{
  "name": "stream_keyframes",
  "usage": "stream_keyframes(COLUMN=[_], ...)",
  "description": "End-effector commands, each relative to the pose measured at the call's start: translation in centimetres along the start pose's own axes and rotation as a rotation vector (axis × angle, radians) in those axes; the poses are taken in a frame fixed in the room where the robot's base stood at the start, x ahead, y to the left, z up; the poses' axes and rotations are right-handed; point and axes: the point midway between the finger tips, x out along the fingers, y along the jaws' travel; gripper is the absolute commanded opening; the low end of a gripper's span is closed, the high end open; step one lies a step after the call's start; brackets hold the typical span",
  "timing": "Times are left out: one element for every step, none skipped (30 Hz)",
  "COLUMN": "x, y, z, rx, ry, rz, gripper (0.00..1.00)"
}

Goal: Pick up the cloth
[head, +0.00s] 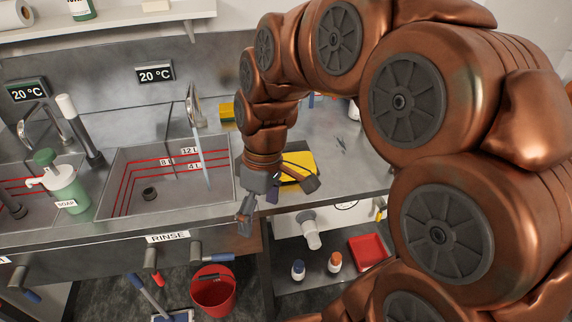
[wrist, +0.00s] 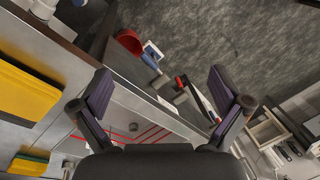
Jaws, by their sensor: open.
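A flat yellow piece that looks like the cloth (head: 300,166) lies on the steel bench right of the rinse sink, partly hidden behind my gripper. In the wrist view the yellow cloth (wrist: 24,92) is at the left edge, outside the fingers. My gripper (head: 277,202) is open and empty, in front of the cloth, near the bench's front edge. In the wrist view its two fingers (wrist: 160,92) are spread wide with nothing between them.
The rinse sink (head: 128,216) with its faucet lies left of my gripper. A green soap bottle (head: 68,190) stands left of it. A small yellow block (head: 227,113) is behind. Below are a red bucket (head: 213,293) and a shelf with a red tray (head: 368,250).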

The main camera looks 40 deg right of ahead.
Motion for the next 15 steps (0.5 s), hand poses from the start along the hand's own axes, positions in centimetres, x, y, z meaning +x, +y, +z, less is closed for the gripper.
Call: stream_keyframes(x=[-0.6, -0.9, -1.2, -1.4, -1.7, -2.0, -2.2, -2.4, -2.6, -2.8, -3.0, -3.1, -3.2, -3.3, -3.4], y=[1.5, 2.4, 3.5, 4.4, 5.5, 6.8, 7.8, 8.8, 10.3, 11.5, 12.5, 14.1, 15.3, 16.4, 17.9], z=[-1.1, -1.6, -2.2, -2.7, -3.1, -3.7, -4.0, -4.2, -4.6, -4.8, -4.9, -5.0, -5.1, -5.0, -5.0], rx=[-0.044, -0.078, -0.12, -0.151, -0.182, -0.222, -0.25, -0.28, -0.317, -0.343, -0.371, -0.405, -0.429, -0.454, -0.484], ry=[0.023, 0.036, 0.053, 0.067, 0.082, 0.101, 0.116, 0.131, 0.15, 0.165, 0.18, 0.199, 0.212, 0.225, 0.24], rz=[-0.013, -0.019, -0.025, -0.028, -0.031, -0.034, -0.035, -0.035, -0.032, -0.029, -0.027, -0.023, -0.016, -0.009, -0.001], gripper=[1.0, 1.0, 1.0, 1.0, 1.0, 1.0, 1.0, 1.0, 1.0, 1.0, 1.0, 1.0, 1.0, 1.0, 1.0])
